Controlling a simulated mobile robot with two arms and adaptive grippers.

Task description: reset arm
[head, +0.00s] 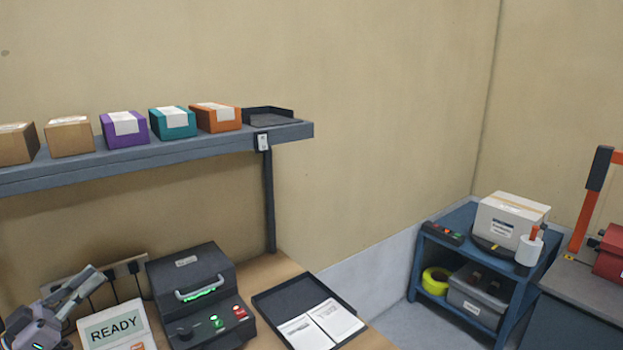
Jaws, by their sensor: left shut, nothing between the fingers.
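My left gripper (98,279) is at the lower left of the head view, above the bench beside the READY sign. Its grey fingers point up and to the right, and it is shut with nothing held. Its arm is mostly cut off by the lower left corner. My right gripper is not in view.
A wall shelf (200,148) holds several boxes and a black tray (270,117). On the bench are a READY sign (115,328), a black machine (190,275) and a tray of papers (262,303). A blue cart (455,258) stands right.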

